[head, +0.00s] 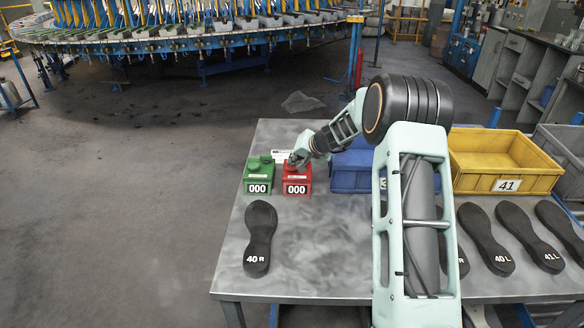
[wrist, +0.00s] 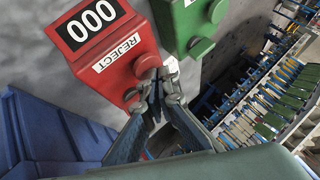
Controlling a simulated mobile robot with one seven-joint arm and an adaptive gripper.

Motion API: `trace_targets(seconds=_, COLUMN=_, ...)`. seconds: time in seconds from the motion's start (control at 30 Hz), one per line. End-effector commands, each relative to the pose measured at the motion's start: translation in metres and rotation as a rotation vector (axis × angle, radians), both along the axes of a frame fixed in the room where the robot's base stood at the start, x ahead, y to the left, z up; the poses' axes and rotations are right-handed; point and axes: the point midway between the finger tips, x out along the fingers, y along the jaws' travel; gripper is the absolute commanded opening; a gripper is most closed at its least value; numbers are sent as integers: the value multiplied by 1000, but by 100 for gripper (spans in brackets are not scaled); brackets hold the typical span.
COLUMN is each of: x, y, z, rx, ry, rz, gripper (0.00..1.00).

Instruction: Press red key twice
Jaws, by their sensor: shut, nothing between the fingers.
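The red counter (head: 306,178) stands on the metal table, right of a green counter (head: 256,172). Its display reads 000. In the wrist view the red counter (wrist: 115,75) shows a REJECT label beside the display. My gripper (wrist: 160,73) is shut and empty, with its fingertips at the edge of the red counter's key side. The fingers partly hide the red key there, and I cannot tell whether they touch it. In the head view my gripper (head: 295,160) is over the top of the red counter.
The green counter, also reading 000, is close on the left. A blue bin (head: 352,178) stands close on the right, with a yellow bin (head: 500,180) beyond. A black sole marked 40 R (head: 259,235) lies in front; several more soles lie at the right.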

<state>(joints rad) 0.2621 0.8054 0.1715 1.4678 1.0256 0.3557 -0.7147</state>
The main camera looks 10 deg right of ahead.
Motion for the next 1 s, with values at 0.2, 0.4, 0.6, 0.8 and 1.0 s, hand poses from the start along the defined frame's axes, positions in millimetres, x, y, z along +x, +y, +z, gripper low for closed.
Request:
trace_targets(seconds=0.2, x=0, y=0, z=-2, rx=0, ry=0, rz=0, gripper=0)
trace_targets(seconds=0.4, x=0, y=0, z=-4, rx=0, ry=0, rz=0, gripper=0)
trace_targets(seconds=0.6, x=0, y=0, z=-6, rx=0, ry=1, rz=1, gripper=0)
trace_targets(seconds=0.8, x=0, y=0, z=-8, rx=0, ry=1, rz=1, gripper=0)
trace_targets(seconds=1.0, x=0, y=0, z=-10, rx=0, ry=1, rz=2, gripper=0)
